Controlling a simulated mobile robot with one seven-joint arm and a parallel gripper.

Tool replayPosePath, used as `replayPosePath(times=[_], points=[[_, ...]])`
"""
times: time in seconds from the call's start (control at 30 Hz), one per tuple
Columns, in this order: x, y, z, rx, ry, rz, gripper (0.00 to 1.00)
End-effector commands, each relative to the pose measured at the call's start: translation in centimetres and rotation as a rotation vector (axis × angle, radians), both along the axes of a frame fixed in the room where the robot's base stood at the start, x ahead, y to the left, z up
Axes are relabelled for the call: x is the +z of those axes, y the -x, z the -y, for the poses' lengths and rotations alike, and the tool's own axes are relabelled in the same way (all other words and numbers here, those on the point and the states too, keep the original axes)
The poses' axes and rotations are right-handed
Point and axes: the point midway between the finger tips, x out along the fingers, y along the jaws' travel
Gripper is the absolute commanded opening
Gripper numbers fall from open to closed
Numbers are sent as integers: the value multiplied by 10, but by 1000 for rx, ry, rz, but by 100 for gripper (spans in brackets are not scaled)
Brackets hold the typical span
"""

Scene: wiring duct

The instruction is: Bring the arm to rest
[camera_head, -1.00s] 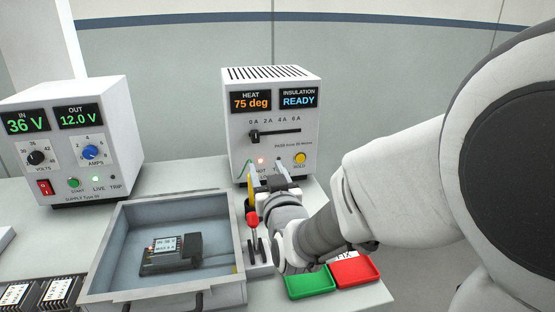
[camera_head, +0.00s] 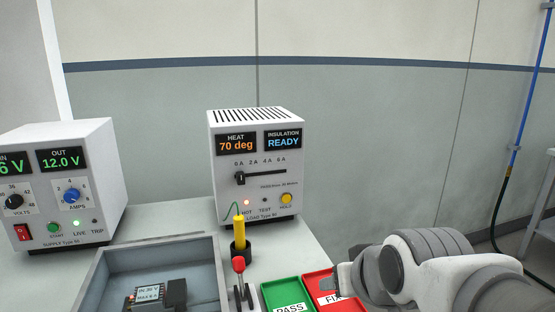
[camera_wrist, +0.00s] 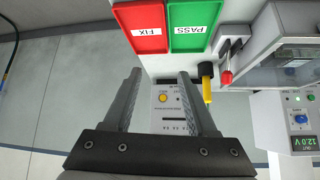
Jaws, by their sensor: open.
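My gripper (camera_wrist: 160,72) is open and empty in the wrist view, its two fingers apart with the load unit's front panel (camera_wrist: 168,112) showing between them. In the head view my arm is folded low at the right, and its end is beside the red FIX tray (camera_head: 320,284); the fingers are hard to make out there. A yellow-handled probe (camera_head: 239,231) stands upright in a black holder (camera_head: 240,253) in front of the load unit (camera_head: 257,170), apart from my gripper. The probe also shows in the wrist view (camera_wrist: 207,91).
The load unit reads 70 deg and READY. The supply unit (camera_head: 85,180) stands at the left. A red-knobbed lever (camera_head: 238,266) stands beside a grey bin (camera_head: 140,255) holding a converter module (camera_head: 165,295). The green PASS tray (camera_head: 284,292) adjoins the FIX tray. A grey rack (camera_head: 541,215) stands far right.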

Motion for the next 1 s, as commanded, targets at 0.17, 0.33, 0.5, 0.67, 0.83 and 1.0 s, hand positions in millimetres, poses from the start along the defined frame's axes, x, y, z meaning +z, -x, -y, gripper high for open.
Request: replayPosePath(times=[0.17,0.33,0.5,0.67,0.83,1.0], points=[[-5,63,27,-68,34,-160,57],[25,90,36,-97,47,-239,57],[67,90,35,-96,47,-238,57],[109,90,35,-95,46,-238,57],[139,90,35,-94,47,-238,57],[151,90,35,-94,47,-238,57]])
